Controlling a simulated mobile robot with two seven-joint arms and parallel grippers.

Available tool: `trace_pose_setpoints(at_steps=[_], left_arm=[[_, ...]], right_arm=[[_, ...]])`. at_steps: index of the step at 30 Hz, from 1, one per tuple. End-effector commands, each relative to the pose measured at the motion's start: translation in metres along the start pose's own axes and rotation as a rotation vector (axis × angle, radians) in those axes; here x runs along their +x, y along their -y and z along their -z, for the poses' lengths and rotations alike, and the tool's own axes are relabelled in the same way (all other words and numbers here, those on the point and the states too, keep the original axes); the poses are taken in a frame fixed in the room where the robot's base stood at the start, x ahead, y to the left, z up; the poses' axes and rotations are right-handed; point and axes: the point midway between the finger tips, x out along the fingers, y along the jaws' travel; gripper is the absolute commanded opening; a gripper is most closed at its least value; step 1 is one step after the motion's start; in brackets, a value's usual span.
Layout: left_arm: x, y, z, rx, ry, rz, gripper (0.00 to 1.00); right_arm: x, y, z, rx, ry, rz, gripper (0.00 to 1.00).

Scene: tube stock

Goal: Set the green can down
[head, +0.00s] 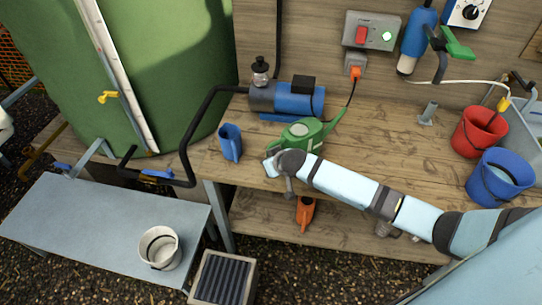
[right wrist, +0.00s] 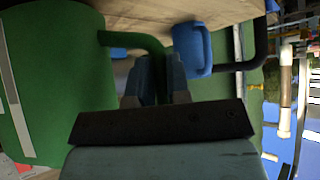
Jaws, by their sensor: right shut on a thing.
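The green can (head: 302,132) is over the wooden bench, its spout pointing up and right in the head view. In the right wrist view the can's body (right wrist: 60,85) fills the left side, and its curved handle runs to my fingers. My right gripper (head: 272,165) is at the near side of the can. In the right wrist view my right gripper (right wrist: 158,75) is shut on the can's handle. I cannot tell whether the can's base touches the bench top (head: 390,150). My left gripper is not in view.
A blue container (head: 231,143) stands left of the can. A blue pump (head: 293,97) is behind it. Red (head: 479,131) and blue (head: 500,178) buckets are at the right. A grey metal table (head: 90,225) holds a white bucket (head: 160,248). Bench space right of the can is clear.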

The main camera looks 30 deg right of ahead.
Motion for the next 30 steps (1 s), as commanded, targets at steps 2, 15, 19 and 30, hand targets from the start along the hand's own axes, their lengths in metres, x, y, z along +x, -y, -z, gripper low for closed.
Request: trace_pose_setpoints(at_steps=[2,15,19,30], left_arm=[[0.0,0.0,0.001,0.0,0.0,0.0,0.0],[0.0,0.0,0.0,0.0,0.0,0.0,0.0],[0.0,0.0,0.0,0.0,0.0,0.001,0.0],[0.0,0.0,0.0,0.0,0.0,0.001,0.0]], right_arm=[[0.006,0.0,-0.004,-0.003,-0.003,-0.001,0.0],[0.011,0.0,-0.011,-0.001,0.0,0.0,0.24],[0.011,0.0,-0.011,-0.001,0.0,0.0,0.42],[0.0,0.0,-0.01,0.0,-0.001,0.001,0.42]])
